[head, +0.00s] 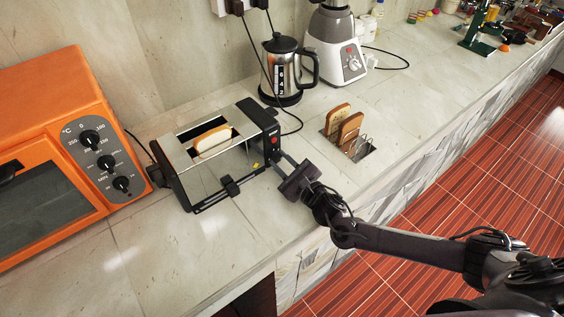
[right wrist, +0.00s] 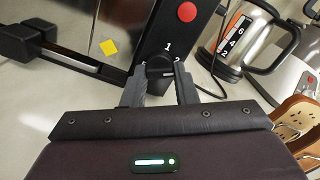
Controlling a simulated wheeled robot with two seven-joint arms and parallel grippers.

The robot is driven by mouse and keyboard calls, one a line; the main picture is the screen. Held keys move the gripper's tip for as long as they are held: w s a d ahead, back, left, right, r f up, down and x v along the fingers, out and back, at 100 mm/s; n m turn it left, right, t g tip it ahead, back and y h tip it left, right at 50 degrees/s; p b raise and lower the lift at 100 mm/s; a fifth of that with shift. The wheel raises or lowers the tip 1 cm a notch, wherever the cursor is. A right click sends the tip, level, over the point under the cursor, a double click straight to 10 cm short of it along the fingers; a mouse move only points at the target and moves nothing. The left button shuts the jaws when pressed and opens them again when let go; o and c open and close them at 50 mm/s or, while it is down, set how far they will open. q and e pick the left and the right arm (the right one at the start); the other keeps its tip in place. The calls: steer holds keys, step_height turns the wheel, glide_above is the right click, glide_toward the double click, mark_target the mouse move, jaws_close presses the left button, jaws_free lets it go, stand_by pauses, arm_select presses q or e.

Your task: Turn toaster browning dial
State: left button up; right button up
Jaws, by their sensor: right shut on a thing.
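The toaster (head: 217,165) stands on the counter, silver and black, with a slice of bread (head: 213,139) in its slot. Its black end panel has a red button (right wrist: 187,12) and, below that, the black browning dial (right wrist: 159,66) with the numbers 1 and 2 showing beside it. My right gripper (head: 280,163) reaches the panel from the right in the head view. In the right wrist view its two fingers (right wrist: 160,86) are on either side of the dial and shut on it. The dial is hidden by the gripper in the head view. My left gripper is not in view.
An orange oven (head: 60,150) stands left of the toaster. A kettle (head: 284,68) and a blender (head: 336,45) stand behind, to the right. A toast rack (head: 363,150) with bread is right of my gripper. The counter front (head: 180,260) is clear.

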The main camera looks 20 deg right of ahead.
steer(key=o, duration=1)
steer(key=b+v, duration=0.1)
steer(key=v, duration=0.6)
steer(key=shift+s+d, duration=0.1)
steer(key=shift+s, duration=0.3)
